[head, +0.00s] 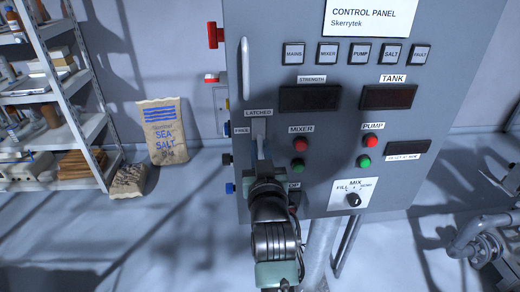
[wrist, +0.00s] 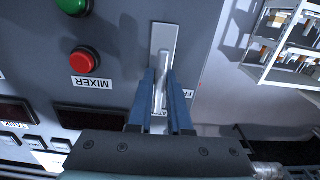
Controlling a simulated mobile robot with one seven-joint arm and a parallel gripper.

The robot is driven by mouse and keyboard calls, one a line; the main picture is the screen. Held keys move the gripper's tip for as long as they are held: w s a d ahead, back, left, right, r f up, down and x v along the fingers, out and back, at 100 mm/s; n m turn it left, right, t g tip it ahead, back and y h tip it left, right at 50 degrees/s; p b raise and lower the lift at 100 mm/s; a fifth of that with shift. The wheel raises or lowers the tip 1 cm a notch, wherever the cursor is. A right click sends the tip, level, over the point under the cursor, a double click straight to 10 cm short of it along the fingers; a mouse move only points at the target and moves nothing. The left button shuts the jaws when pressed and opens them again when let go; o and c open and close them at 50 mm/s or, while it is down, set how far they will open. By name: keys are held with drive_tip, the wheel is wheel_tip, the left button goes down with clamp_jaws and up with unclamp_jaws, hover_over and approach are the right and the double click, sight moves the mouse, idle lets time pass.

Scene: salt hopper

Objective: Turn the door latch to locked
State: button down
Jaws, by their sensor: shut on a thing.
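The door latch is a pale grey lever (wrist: 161,92) on a light upright plate (head: 258,128) at the left of the control panel. A label reading LATCHED (head: 258,113) is above the plate, and one reading FREE (head: 241,130) is at its left. My gripper (head: 262,162) is in front of the lower part of the plate. In the wrist view its blue fingers (wrist: 162,78) are on either side of the lever, closed on it. The fingers and wrist hide part of the latch, so its exact angle is hard to tell.
The grey panel (head: 298,225) carries mixer buttons (head: 300,154), pump buttons (head: 367,150) and a mix knob (head: 353,200) to the right of my arm. A pale vertical door handle (head: 245,68) is above.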

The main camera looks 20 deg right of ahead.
drive_tip(key=c, duration=0.8)
unclamp_jaws()
drive_tip(key=shift+c, duration=0.2)
drive_tip(key=b+v, duration=0.2)
drive_tip(key=v, duration=1.1)
